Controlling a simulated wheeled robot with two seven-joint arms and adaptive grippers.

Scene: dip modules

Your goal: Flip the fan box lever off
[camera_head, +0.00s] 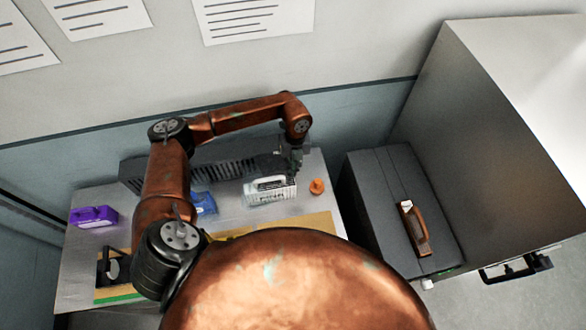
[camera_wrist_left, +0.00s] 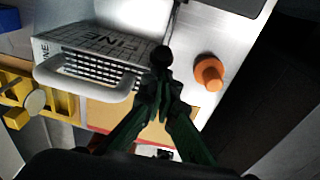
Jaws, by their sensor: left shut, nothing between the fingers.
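The dark, slatted fan box (camera_head: 225,168) stands along the back of the table against the wall. My left arm reaches over to its right end, where my left gripper (camera_head: 293,168) hangs down. In the left wrist view, a thin metal lever with a round black knob (camera_wrist_left: 160,57) comes down from the top. The knob is right at the tips of my left gripper (camera_wrist_left: 163,85), which is shut and empty; I cannot tell whether they touch. My right gripper is out of view.
A white-handled module (camera_head: 268,191) stands just left of my gripper, also in the wrist view (camera_wrist_left: 90,62). An orange knob (camera_head: 317,186) is close on the right. A blue module (camera_head: 203,203) and purple module (camera_head: 94,216) lie left. A dark case (camera_head: 395,205) stands right.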

